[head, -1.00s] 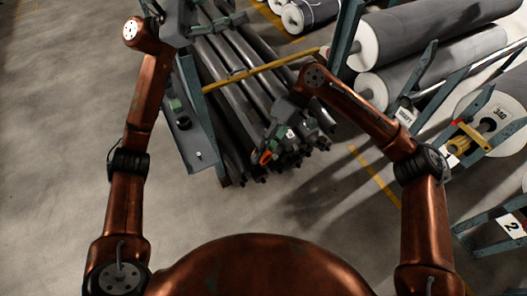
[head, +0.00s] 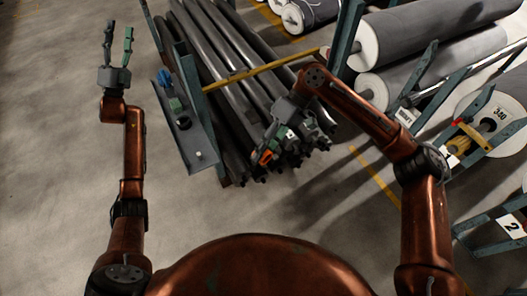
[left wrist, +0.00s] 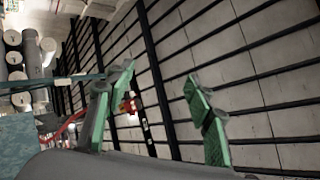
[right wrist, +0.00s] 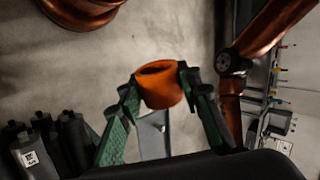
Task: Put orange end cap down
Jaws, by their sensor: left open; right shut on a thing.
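The orange end cap (right wrist: 160,88) is a short hollow ring held between the green-padded fingers of my right gripper (right wrist: 159,78). In the head view the end cap (head: 266,157) shows small at the near ends of the dark rolls, with my right gripper (head: 271,147) around it. From the head view I cannot tell its height above the rolls. My left gripper (head: 119,30) is open and empty, out over bare floor to the left of the rack; its spread fingers also show in the left wrist view (left wrist: 160,75).
A blue-grey rack ledge (head: 203,152) with a blue item (head: 164,76) and a green item (head: 175,104) stands left of the dark rolls (head: 228,60). A yellow bar (head: 250,72) crosses them. Large grey rolls (head: 430,28) lie on racks at right. Floor at left is clear.

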